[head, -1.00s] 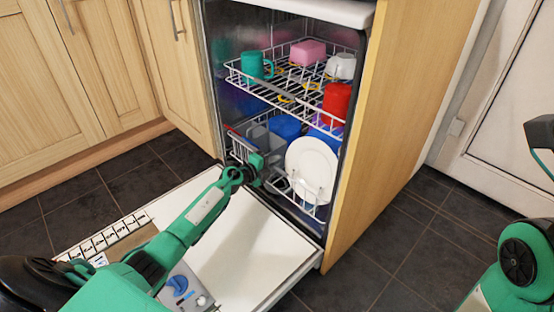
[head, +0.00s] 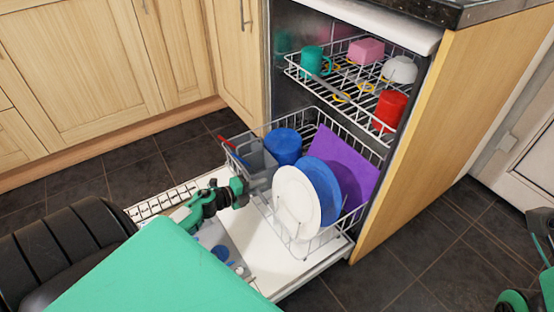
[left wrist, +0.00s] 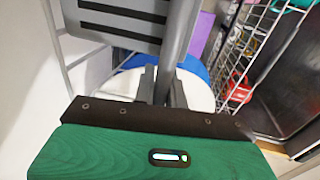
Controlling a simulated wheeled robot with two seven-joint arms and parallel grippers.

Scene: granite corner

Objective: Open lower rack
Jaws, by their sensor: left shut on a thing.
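The lower rack (head: 352,222) is a white wire basket pulled out over the lowered dishwasher door (head: 262,262). It carries a white plate (head: 296,200), a blue plate (head: 325,185), a purple board (head: 352,168), a blue cup (head: 283,146) and a grey cutlery basket (head: 256,160). My left gripper (head: 242,190) is shut at the front of the rack, beside the cutlery basket. In the left wrist view its fingers (left wrist: 162,88) close around a grey upright part there; the exact grip spot is partly hidden. My right gripper is out of view; only parts of that arm show at the right edge.
Wooden cabinets (head: 80,60) stand at left. Dark tiled floor (head: 420,250) is clear at right.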

